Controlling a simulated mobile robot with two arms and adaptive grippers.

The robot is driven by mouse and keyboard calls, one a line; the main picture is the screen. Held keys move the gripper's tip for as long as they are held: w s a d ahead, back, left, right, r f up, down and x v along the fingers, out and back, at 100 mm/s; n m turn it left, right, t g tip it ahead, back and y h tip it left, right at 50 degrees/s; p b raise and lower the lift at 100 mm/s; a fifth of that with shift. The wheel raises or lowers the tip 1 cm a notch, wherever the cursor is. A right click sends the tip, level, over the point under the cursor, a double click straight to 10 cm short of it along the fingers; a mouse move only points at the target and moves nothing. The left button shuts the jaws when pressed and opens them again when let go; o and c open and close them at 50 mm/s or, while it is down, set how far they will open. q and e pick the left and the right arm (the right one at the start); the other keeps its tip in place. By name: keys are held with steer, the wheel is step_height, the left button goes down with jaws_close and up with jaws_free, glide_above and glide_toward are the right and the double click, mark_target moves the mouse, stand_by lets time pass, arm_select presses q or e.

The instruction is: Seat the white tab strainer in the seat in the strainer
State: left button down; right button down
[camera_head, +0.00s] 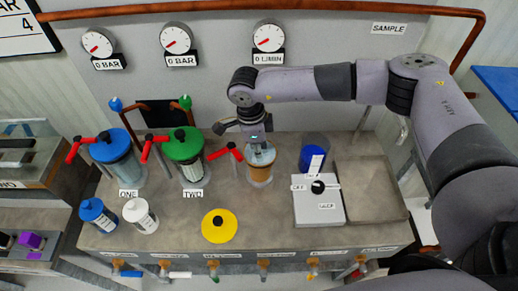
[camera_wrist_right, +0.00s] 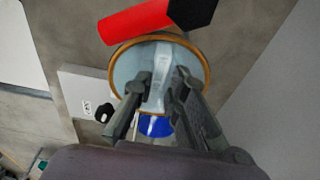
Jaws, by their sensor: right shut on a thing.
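My right gripper (camera_head: 258,146) points down into the open, clear-walled strainer (camera_head: 260,175), which has a brownish inside. In the right wrist view, my right gripper (camera_wrist_right: 160,95) is shut on a pale, narrow upright piece, the white tab strainer (camera_wrist_right: 160,70). It stands within the round, brown-rimmed mouth of the strainer (camera_wrist_right: 120,70). The fingers hide its sides, and its lower end and the seat cannot be made out, so I cannot tell whether it touches the seat. My left gripper is not in view.
A red handle (camera_wrist_right: 137,20) stands close beside the strainer's mouth. A yellow lid (camera_head: 219,225) lies in front. Blue-lidded (camera_head: 112,146) and green-lidded (camera_head: 184,144) housings stand left. A grey switch box (camera_head: 318,208), blue cup (camera_head: 313,153) and shallow tray (camera_head: 370,185) are right.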

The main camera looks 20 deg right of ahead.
steer(key=shift+f, duration=0.15)
steer(key=c, duration=1.6)
jaws_free()
steer(key=shift+r, duration=0.2)
steer(key=r+b, duration=0.2)
steer(key=r, duration=0.1)
steer(key=r+b, duration=0.1)
steer(key=shift+a+r, duration=0.25)
steer(key=shift+a, duration=0.15)
step_height(320, 180, up, 12)
steer(key=a+b, duration=0.1)
steer(key=b, duration=0.1)
steer(key=shift+a+r, duration=0.2)
steer(key=shift+r, duration=0.05)
steer(key=shift+f, duration=0.1)
